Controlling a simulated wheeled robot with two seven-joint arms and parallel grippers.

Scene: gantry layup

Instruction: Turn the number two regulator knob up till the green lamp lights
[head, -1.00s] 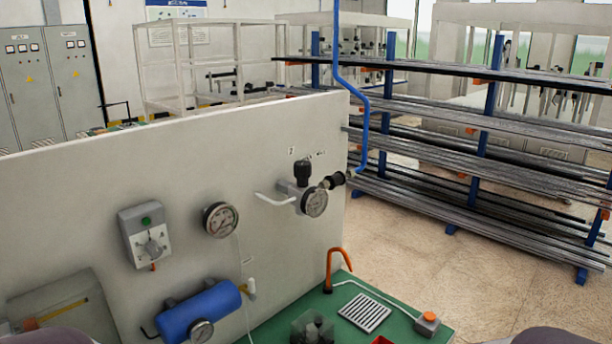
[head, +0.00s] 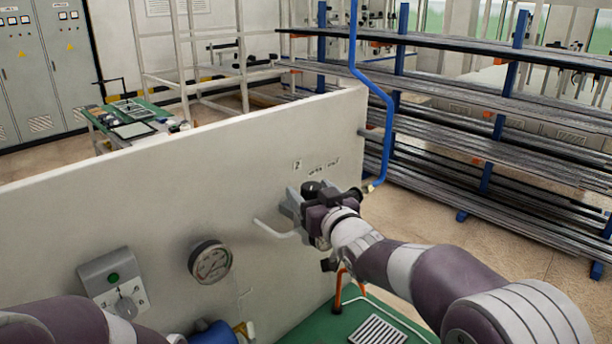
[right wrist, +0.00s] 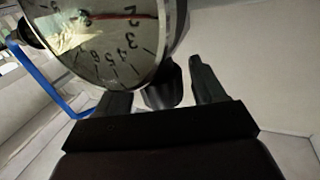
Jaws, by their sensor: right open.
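The regulator's black knob (head: 313,187) is on the white panel under a small label "2" (head: 297,165). My right gripper (head: 304,197) is at the regulator, its fingers open. In the right wrist view the black knob (right wrist: 162,92) shows between the two open fingers (right wrist: 162,88), with no clear contact. The regulator's gauge (right wrist: 105,40), with a red needle, fills the top left there; in the head view my gripper hides it. The green lamp (head: 113,277) on a grey switch box looks dull green. My left arm shows at bottom left, its gripper out of view.
A second gauge (head: 210,262) is left of the regulator, with a white pipe (head: 275,230) between. Below are a green bench top (head: 345,318), an orange hook (head: 338,292) and a partly hidden blue cylinder (head: 213,333).

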